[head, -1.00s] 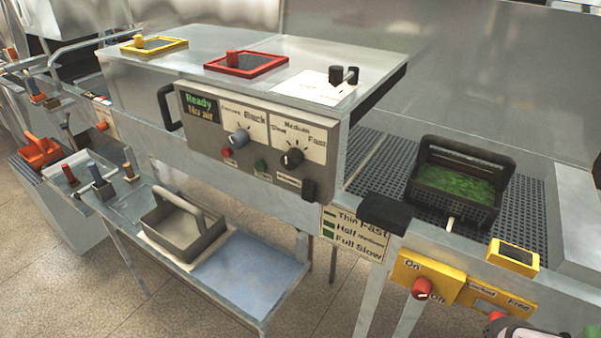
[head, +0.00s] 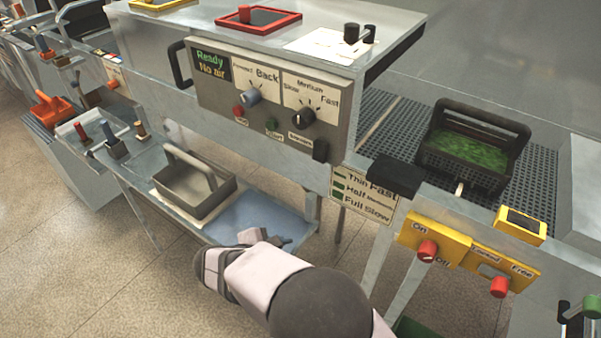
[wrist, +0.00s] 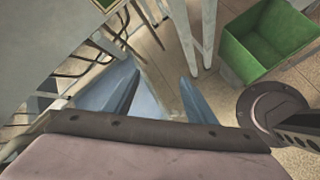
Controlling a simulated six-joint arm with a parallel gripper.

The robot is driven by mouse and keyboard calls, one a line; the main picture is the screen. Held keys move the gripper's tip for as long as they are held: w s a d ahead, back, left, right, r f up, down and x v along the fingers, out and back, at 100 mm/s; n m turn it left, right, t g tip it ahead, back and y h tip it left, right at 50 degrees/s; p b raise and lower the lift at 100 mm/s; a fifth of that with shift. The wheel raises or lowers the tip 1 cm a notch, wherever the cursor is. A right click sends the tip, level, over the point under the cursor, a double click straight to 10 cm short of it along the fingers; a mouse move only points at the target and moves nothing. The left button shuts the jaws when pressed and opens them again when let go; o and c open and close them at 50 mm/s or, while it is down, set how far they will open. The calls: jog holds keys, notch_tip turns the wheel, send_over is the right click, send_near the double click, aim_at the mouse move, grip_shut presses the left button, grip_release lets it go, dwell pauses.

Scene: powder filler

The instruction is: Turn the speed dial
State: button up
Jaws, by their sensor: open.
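The speed dial (head: 304,117) is a black round knob on the grey control panel (head: 225,112), below a white label reading Slow, Medium and Fast. Its exact pointing is too small to tell. A grey Forward/Back dial (head: 252,96) sits left of it. My gripper (head: 287,240) is below and in front of the panel, over the lower shelf, apart from the dial. In the wrist view my gripper (wrist: 160,80) has its two fingers spread with nothing between them. The dial does not show there.
A grey carrier (head: 195,192) stands on the lower shelf. Red, green and black controls lie under the dials. The wrist view shows a green bin (wrist: 268,40) and table legs.

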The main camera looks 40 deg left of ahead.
jog(key=w+a+r+n+t+y, duration=0.2)
jog(key=w+a+r+n+t, duration=0.4)
jog(key=r, duration=0.7)
jog(key=n+t, duration=0.2)
send_near(299, 123)
notch_tip(299, 123, down, 4)
jog(key=w+a, duration=0.2)
jog(key=w, duration=0.1)
notch_tip(299, 123, up, 3)
jog(key=d+n+t, duration=0.2)
jog(key=n, duration=0.2)
jog(key=shift+h, duration=0.3)
jog(key=shift+w+a+f+p, duration=0.1)
jog(key=shift+w+p, duration=0.75)
jog(key=shift+w, duration=0.65)
jog(key=shift+w+a+p, duration=0.15)
jog(key=shift+w+p, duration=0.65)
jog(key=shift+w, duration=0.7)
jog(key=shift+w+f, duration=0.15)
jog(key=shift+w, duration=0.55)
jog(key=c, duration=1)
jog(key=shift+c, duration=0.2)
